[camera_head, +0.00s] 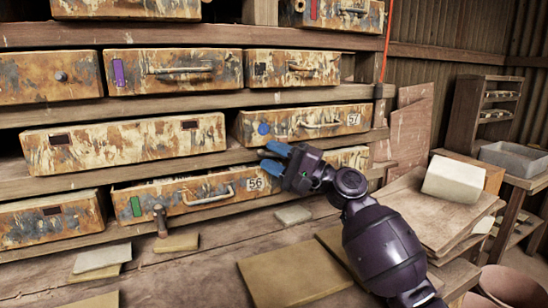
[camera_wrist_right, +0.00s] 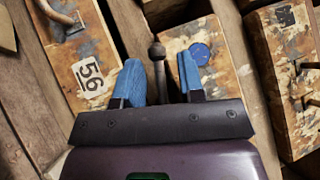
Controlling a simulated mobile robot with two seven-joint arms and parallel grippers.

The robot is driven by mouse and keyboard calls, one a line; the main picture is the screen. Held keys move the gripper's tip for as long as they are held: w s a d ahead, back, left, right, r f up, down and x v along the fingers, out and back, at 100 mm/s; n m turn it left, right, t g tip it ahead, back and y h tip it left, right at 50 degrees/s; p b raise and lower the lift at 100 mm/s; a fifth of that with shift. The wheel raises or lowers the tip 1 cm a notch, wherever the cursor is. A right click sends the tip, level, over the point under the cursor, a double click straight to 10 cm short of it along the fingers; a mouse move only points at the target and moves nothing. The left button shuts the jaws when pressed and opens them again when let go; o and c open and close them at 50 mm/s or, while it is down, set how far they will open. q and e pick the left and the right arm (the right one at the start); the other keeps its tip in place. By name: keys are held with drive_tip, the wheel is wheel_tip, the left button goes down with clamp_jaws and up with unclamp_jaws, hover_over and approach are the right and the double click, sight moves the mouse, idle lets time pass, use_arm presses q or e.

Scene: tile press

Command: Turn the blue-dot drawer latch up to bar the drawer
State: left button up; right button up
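The blue-dot drawer (camera_head: 285,126) bears a blue dot (camera_head: 263,128) at its left end and the number 57 at its right end. It looks closed. My right gripper (camera_head: 272,152) is in front of the ledge just below that dot, its blue fingers pointing left. In the right wrist view the latch (camera_wrist_right: 158,68), a dark metal lever with a round knob, stands between the two open fingers (camera_wrist_right: 161,80), with gaps visible on both sides. The latch's base is hidden by my gripper. The blue dot (camera_wrist_right: 200,54) is beside the right-hand finger. My left gripper is not in view.
Drawer 56 (camera_head: 170,194), with a green mark, sits below and appears slightly pulled out. Another latch (camera_head: 160,221) hangs at its left. Loose tiles (camera_head: 298,273) lie on the bench below. A stack of boards with a pale block (camera_head: 453,180) stands at right.

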drive_tip(key=v, duration=1.1)
drive_tip(key=shift+a, duration=0.15)
